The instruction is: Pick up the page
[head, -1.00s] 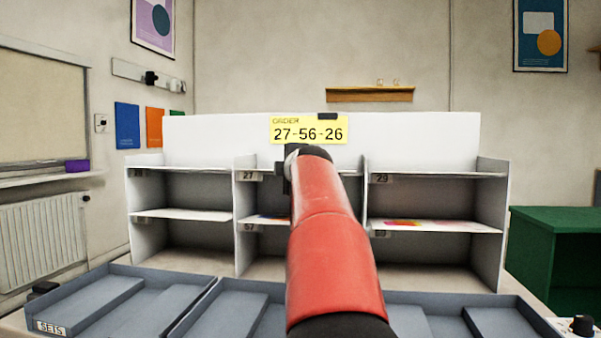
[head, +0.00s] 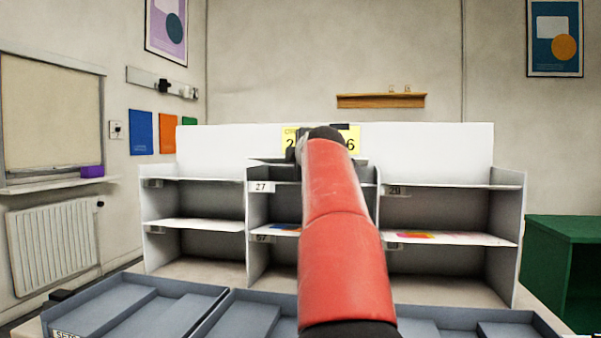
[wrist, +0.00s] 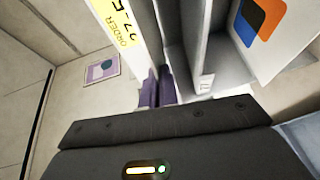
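My red arm reaches forward to the middle of the white shelf unit, and it hides much of the middle column. My gripper (wrist: 158,88) shows in the wrist view as two purple fingers close together, with no page visible between them; whether they are fully shut is unclear. In the head view its dark end is just in front of the yellow order card (head: 354,138). A page with orange and blue shapes (wrist: 262,18) lies on a shelf in the wrist view, to the right of the fingers and apart from them. Another page, pink and orange (head: 415,236), lies on the right column's shelf.
The shelf unit's dividers (head: 257,215) and shelf edges stand close around my gripper. Grey trays (head: 140,305) line the table in front. A green cabinet (head: 560,230) stands at the right. The left compartments look empty.

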